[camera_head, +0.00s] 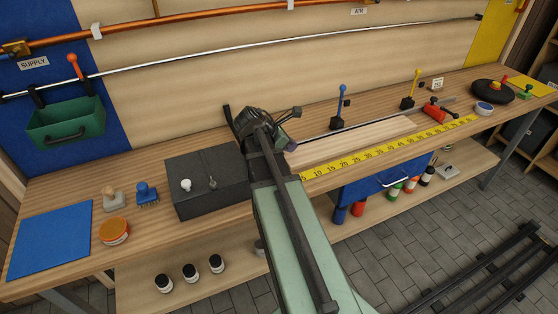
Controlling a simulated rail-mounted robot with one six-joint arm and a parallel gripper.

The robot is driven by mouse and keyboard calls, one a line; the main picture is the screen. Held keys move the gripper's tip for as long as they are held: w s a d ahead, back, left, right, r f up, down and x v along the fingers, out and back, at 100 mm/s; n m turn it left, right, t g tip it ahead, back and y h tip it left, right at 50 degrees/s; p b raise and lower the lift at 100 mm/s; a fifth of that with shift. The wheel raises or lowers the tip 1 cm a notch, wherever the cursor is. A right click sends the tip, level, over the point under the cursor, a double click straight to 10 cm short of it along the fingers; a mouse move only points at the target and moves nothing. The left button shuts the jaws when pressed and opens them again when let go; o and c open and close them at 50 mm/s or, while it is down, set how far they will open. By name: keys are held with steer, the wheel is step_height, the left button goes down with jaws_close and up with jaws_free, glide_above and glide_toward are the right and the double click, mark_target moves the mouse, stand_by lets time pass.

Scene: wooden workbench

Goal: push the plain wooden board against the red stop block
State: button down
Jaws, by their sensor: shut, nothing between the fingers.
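The plain wooden board (355,141) is a pale, long plank lying flat on the workbench, between a dark rail behind it and a yellow measuring tape in front. Its left end is partly hidden by my arm. The red stop block (433,112), with a dark knob, sits beyond the board's right end; a small gap seems to show between them. My gripper (288,143) is at the board's left end, low over the bench, and is shut and empty. Its fingertips are mostly hidden by my wrist, so I cannot tell whether they touch the board.
The yellow measuring tape (395,146) runs along the bench's front edge. Blue-handled (340,105) and yellow-handled (411,90) clamps stand behind the board. A dark box (207,180) is left of my gripper. A black disc (492,92) lies at the far right.

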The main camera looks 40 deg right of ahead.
steer(key=a, duration=0.2)
steer(key=w+a, duration=0.1)
steer(key=shift+a, duration=0.4)
steer(key=f+b, duration=0.5)
steer(key=shift+w+a+f+b, duration=0.15)
steer(key=shift+a+f+b, duration=0.05)
steer(key=shift+f+b, duration=0.15)
steer(key=shift+d+r+p, duration=0.25)
steer(key=shift+r+p, duration=0.1)
steer(key=shift+d, duration=0.15)
steer(key=shift+d, duration=0.1)
